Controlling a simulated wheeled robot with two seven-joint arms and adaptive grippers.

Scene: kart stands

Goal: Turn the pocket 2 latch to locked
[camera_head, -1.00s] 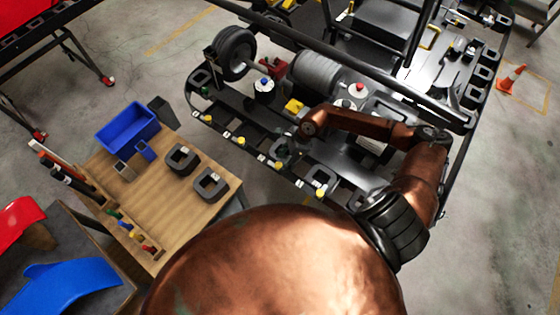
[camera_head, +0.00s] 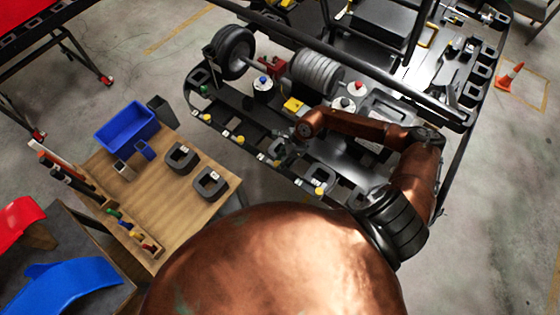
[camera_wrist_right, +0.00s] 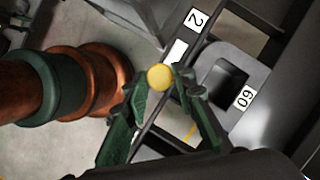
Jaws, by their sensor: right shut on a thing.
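My right gripper (camera_wrist_right: 160,82) is shut on this knob, with one green fingertip on each side. A plain white mark (camera_wrist_right: 177,52) lies on the dark rail next to the knob. I cannot tell which way the latch is turned. In the head view my right gripper (camera_head: 277,150) is small and dark at the kart's near rail, and it hides the latch there. My left gripper is not in view.
A grey holder (camera_wrist_right: 232,75) labelled 60 sits close to the right finger. Other yellow knobs (camera_head: 319,190) line the kart rail (camera_head: 222,119). A tyre (camera_head: 233,52) and a ridged drum (camera_head: 318,72) stand behind. A wooden table (camera_head: 160,208) holds a blue bin (camera_head: 127,125).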

